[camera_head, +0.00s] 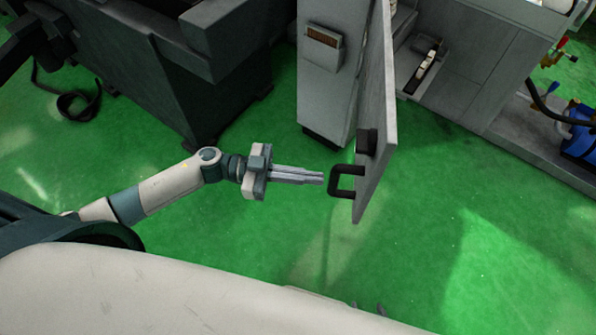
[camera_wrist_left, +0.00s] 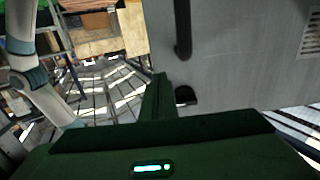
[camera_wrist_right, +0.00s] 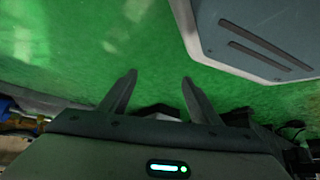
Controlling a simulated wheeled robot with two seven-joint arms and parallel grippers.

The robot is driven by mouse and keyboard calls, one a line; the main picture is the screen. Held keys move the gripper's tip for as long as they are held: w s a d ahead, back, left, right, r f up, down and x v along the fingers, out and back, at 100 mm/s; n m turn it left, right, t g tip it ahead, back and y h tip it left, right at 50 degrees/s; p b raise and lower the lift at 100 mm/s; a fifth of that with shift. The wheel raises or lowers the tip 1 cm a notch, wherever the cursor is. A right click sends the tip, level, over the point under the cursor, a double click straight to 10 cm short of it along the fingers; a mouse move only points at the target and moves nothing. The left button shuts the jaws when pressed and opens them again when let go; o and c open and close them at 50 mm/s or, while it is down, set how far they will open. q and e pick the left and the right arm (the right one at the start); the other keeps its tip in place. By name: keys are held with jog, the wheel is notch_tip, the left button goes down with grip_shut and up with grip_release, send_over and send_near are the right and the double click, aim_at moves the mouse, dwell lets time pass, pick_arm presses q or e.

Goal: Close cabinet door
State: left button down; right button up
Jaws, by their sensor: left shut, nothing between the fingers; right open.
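The grey cabinet door (camera_head: 378,100) stands swung open, seen nearly edge-on in the head view. Its black handle (camera_head: 334,181) sticks out to the left near its lower edge. My left gripper (camera_head: 322,178) is shut and empty, with its fingertips just left of the handle; whether they touch it I cannot tell. In the left wrist view the door's flat face (camera_wrist_left: 235,50) fills the upper right, with the handle (camera_wrist_left: 183,35) above the shut fingers (camera_wrist_left: 158,95). My right gripper (camera_wrist_right: 158,80) is open and empty over green floor, away from the door; its fingertips barely show in the head view (camera_head: 367,309).
The grey cabinet body (camera_head: 325,85) stands left of the door. A dark machine base (camera_head: 190,80) is behind my left arm. A grey machine (camera_head: 470,70) stands at the upper right, with a blue unit (camera_head: 580,140). The green floor around the door is clear.

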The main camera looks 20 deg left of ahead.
aim_at(366, 185)
pick_arm(q)
jog(key=d, duration=0.3)
jog(key=w+d+p, duration=0.1)
jog(key=d, duration=0.2)
jog(key=d+p, duration=0.1)
jog(key=d, duration=0.2)
jog(key=shift+w+d, duration=0.15)
jog(key=shift+w, duration=0.15)
pick_arm(e)
jog(key=s+d+f+g+h, duration=0.1)
jog(key=s+d+f+g, duration=0.1)
jog(key=s, duration=0.7)
jog(key=shift+d+f+g, duration=0.4)
jog(key=shift+d+f, duration=0.05)
jog(key=shift+d, duration=0.55)
jog(key=shift+s, duration=0.1)
